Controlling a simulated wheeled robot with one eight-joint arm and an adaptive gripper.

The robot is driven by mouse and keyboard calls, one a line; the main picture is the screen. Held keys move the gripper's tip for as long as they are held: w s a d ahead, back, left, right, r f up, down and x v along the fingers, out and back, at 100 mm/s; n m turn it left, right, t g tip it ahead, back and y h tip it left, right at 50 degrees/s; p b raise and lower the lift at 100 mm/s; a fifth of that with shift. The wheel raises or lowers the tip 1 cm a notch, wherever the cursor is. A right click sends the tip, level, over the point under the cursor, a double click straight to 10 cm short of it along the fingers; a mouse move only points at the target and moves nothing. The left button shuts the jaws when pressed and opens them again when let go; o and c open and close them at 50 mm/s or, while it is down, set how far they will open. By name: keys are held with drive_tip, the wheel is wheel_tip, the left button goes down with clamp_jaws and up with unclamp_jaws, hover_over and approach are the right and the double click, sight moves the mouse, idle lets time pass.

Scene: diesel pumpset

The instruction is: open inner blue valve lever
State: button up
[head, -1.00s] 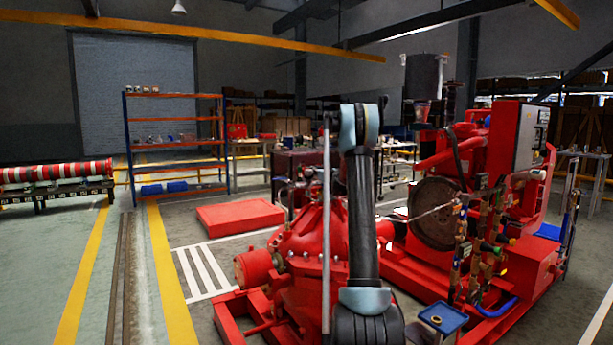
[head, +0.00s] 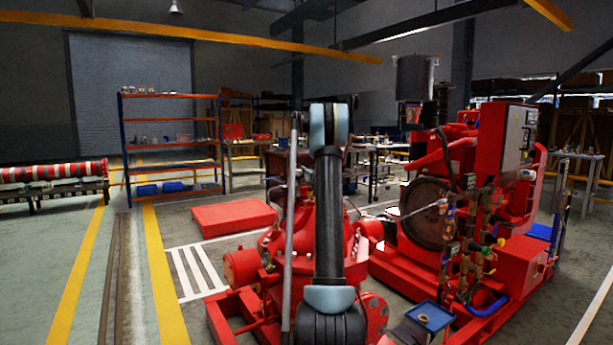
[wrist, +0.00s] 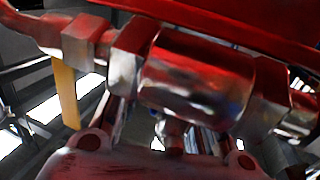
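The upright cluster of brass and red pipes and valves (head: 468,240) stands at the front of the red diesel pumpset (head: 520,245) in the head view. Small coloured handles show on it, but I cannot tell which is the inner blue valve lever. My gripper is not distinguishable in the head view; my arm rises in the middle of that picture. In the wrist view, the base of my gripper (wrist: 165,148) shows at the bottom, below a shiny red and silver pipe fitting (wrist: 195,80). The fingertips are unclear, and I cannot tell whether they touch anything.
A red pump (head: 265,265) stands behind and left of my arm. A small blue tray (head: 430,317) is at the front, and a blue hose (head: 487,309) runs low by the valves. An orange and blue shelf (head: 172,140) stands farther back. Floor at left is clear.

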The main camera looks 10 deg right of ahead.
drive_tip(key=shift+s, duration=0.15)
drive_tip(key=shift+s+d, duration=0.15)
drive_tip(key=shift+s, duration=3.4)
drive_tip(key=shift+c, duration=0.3)
